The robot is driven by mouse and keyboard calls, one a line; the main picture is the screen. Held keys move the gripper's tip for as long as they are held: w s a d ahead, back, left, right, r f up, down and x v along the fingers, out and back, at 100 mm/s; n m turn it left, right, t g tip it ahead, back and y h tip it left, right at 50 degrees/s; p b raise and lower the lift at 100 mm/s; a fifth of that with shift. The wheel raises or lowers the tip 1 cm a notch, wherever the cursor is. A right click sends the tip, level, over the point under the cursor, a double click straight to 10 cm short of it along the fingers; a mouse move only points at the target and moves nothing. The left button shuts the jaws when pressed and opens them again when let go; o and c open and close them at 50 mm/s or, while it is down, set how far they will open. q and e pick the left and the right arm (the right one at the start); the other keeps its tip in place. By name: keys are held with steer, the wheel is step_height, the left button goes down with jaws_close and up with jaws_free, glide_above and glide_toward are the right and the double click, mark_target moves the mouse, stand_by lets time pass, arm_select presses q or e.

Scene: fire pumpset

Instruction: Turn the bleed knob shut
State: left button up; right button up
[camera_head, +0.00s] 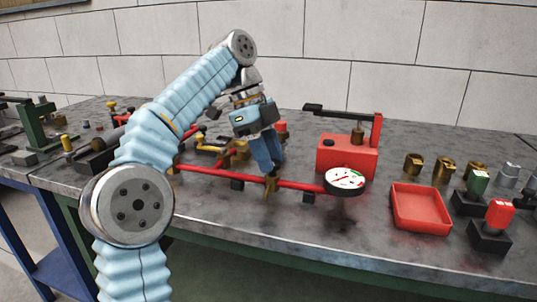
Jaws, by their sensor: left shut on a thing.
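My left gripper (270,172) points down over the red pipe (209,173), its blue fingers together. It is shut on the bleed knob, a small brass piece (271,184) on the pipe; the fingertips cover its top, so its turn position cannot be told. A round white gauge (345,180) with a black rim sits at the pipe's right end. My right gripper is not in view.
A red block with a black-handled lever (347,160) stands behind the gauge. A red tray (420,208) and several brass fittings (444,170) are to the right. Other pipework lies behind my left arm. The bench front (300,235) is clear.

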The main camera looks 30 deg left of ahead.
arm_select(q)
steer(key=shift+m, duration=0.3)
steer(key=shift+r, duration=0.1)
steer(key=o, duration=1)
steer(key=shift+o, duration=0.2)
